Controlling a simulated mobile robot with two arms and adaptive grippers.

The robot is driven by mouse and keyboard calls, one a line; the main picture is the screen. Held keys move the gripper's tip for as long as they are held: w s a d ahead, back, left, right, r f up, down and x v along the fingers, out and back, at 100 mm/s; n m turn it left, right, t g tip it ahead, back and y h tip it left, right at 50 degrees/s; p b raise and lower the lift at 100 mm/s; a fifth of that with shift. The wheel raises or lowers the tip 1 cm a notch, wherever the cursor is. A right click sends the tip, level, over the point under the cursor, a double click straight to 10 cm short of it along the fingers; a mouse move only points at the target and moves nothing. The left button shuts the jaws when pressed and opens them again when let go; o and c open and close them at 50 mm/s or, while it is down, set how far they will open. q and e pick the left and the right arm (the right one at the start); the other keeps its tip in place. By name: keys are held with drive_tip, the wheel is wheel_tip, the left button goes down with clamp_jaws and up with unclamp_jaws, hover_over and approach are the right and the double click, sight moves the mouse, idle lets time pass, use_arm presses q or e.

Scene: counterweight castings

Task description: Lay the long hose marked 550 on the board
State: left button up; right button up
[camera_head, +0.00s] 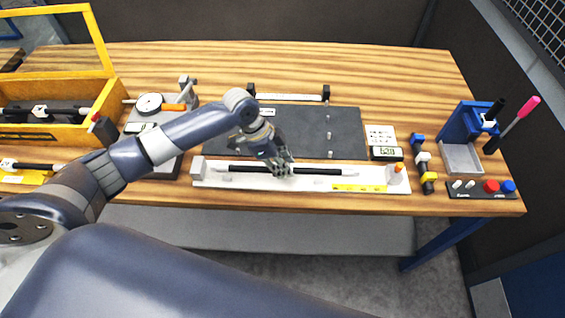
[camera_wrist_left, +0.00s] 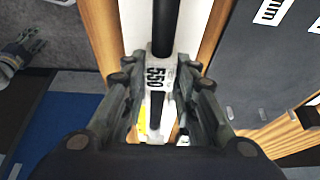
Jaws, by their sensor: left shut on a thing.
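The long black hose (camera_head: 248,169) has pale ends and runs lengthwise over the long white board (camera_head: 215,181) at the front of the table. Its white label reading 550 (camera_wrist_left: 156,76) shows between the fingers in the left wrist view. My left gripper (camera_head: 281,171) points down and is shut on the hose near its middle. I cannot tell whether the hose touches the board. A gripper at the left edge of the wrist view (camera_wrist_left: 20,50) appears to be my right one; its jaw state is unclear.
A dark mat (camera_head: 345,125) lies behind the board. A white block (camera_head: 198,167) stands at the board's left end, and an orange-tipped piece (camera_head: 397,171) at its right.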

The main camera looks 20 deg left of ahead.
idle(0.3)
use_arm(q)
drive_tip(key=shift+f+b, duration=0.4)
drive_tip(key=shift+f, duration=0.3)
drive_tip(key=o, duration=1.1)
drive_tip(key=shift+r, duration=0.1)
wheel_tip(320, 180, up, 4)
drive_tip(key=p, duration=0.4)
drive_tip(key=shift+r+p, duration=0.25)
drive_tip(key=shift+p, duration=0.05)
drive_tip(key=shift+r, duration=1.2)
